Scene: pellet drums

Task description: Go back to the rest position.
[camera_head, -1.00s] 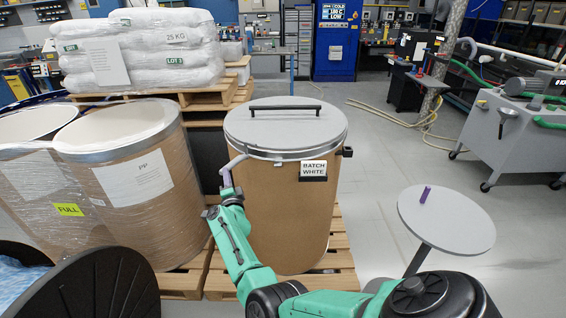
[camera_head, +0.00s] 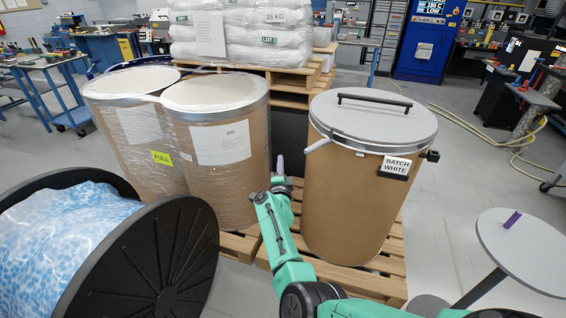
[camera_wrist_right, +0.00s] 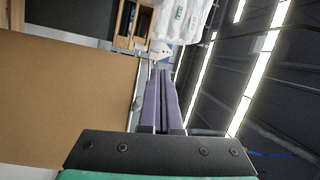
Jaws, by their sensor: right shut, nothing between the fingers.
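My right gripper (camera_head: 280,166) is shut and empty, its purple fingers pointing up, just left of the brown lidded drum (camera_head: 352,205). In the right wrist view its fingers (camera_wrist_right: 163,100) are together with nothing between them, and the drum's brown wall (camera_wrist_right: 65,100) fills the left side. The drum carries a "BATCH WHITE" label (camera_head: 396,167) and a grey lid (camera_head: 375,122) with a black handle. A grey lever (camera_head: 318,145) sticks out from the lid's ring at the left, apart from my fingers. My left gripper is not in view.
Wrapped drums (camera_head: 232,190) stand close left of my right gripper. A large black reel (camera_head: 165,270) with blue film is at the lower left. A wooden pallet (camera_head: 335,275) lies under the lidded drum. A round grey table (camera_head: 530,250) holding a small purple object stands right.

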